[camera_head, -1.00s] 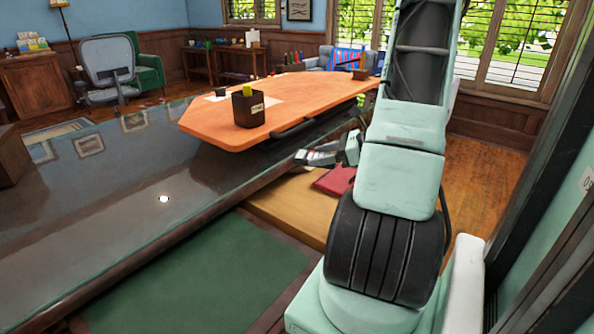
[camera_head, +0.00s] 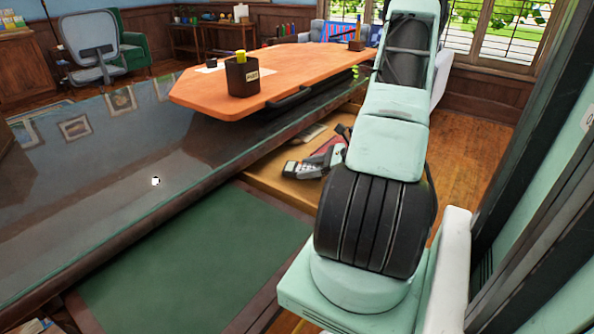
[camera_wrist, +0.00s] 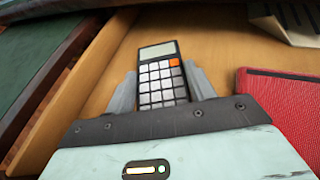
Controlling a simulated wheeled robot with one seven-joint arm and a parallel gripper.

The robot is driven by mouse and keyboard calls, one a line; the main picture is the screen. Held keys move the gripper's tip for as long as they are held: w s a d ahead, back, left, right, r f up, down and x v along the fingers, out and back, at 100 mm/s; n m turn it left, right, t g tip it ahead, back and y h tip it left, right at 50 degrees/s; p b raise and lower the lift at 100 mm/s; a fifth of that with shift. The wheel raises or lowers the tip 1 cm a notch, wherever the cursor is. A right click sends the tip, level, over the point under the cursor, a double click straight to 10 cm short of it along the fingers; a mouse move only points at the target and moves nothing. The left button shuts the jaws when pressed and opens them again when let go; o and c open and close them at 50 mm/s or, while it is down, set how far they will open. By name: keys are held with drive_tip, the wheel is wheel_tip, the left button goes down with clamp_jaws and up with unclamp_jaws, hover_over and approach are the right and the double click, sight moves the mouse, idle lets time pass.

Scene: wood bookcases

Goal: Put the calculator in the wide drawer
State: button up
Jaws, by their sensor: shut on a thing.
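The calculator (camera_wrist: 158,51), dark with white keys, one orange key and a pale screen, is between the two fingers of my gripper (camera_wrist: 162,84) in the wrist view. The fingers are shut on its sides. The open wide drawer (camera_head: 268,182) is light wood and sticks out from under the desk. My gripper (camera_head: 303,168) is over the drawer's inside in the head view, partly hidden by my arm. The drawer's wooden floor (camera_wrist: 215,50) lies beneath the calculator in the wrist view. I cannot tell whether the calculator touches it.
A red book (camera_wrist: 280,98) lies in the drawer to the right of my gripper, with papers (camera_wrist: 290,20) beyond it. The glass-topped desk (camera_head: 110,185) overhangs the drawer's back. A green panel (camera_head: 190,260) lies left of the drawer. A pen holder (camera_head: 242,76) stands on the orange top.

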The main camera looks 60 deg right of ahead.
sight(300, 167)
drive_tip(key=shift+b+x, duration=0.3)
drive_tip(key=shift+x, duration=1.6)
drive_tip(key=o, duration=1)
drive_tip(key=shift+r, duration=0.25)
drive_tip(key=p+v, duration=0.1)
drive_tip(key=v, duration=1.1)
drive_tip(key=shift+w, duration=0.1)
